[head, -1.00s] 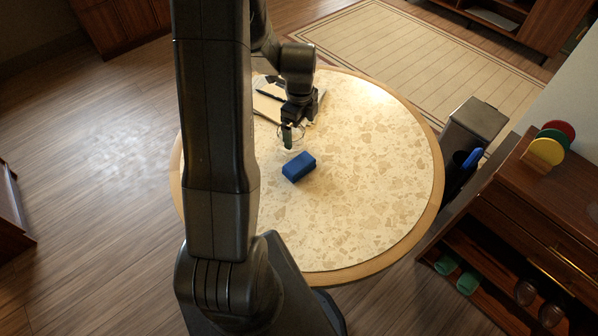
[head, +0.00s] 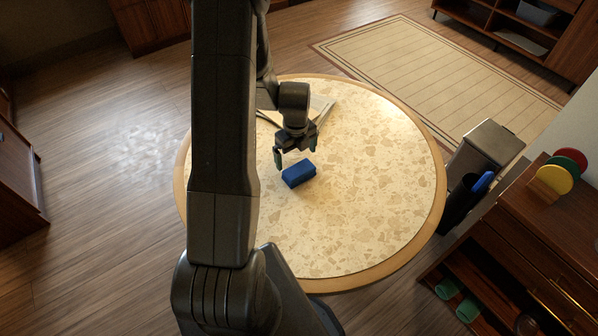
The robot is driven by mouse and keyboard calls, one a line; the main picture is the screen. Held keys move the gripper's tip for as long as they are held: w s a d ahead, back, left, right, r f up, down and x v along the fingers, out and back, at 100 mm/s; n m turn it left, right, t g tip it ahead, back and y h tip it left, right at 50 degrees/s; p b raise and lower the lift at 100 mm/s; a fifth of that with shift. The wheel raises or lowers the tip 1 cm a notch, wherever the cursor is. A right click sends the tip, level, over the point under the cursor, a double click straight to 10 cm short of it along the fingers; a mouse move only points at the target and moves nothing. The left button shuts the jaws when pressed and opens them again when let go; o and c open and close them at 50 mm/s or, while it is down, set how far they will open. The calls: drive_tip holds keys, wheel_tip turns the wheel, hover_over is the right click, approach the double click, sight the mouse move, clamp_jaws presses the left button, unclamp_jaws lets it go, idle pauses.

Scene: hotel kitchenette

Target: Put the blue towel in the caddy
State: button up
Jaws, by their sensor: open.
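The blue towel (head: 299,173) looks like a small folded block and lies on the round table (head: 365,220), near its middle. My gripper (head: 295,157) is open and empty, with its fingers spread on the far side of the towel. It looks close to the towel, but I cannot tell its height above it. No caddy can be made out for certain. A dark, tall container (head: 459,205) with a blue item at its top stands on the floor right of the table.
A flat, pale item (head: 322,104) lies at the table's far side, partly behind my arm. A grey bin (head: 490,145) stands beyond the dark container. A wooden cabinet (head: 545,245) with coloured discs (head: 560,172) on top is at the right. The table's near right part is clear.

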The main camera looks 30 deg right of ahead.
sight(295, 165)
drive_tip(key=shift+a+f+p, duration=0.15)
drive_tip(key=shift+f+p, duration=0.6)
drive_tip(key=shift+f, duration=2.1)
drive_tip(key=c, duration=0.8)
drive_tip(key=shift+r, duration=0.2)
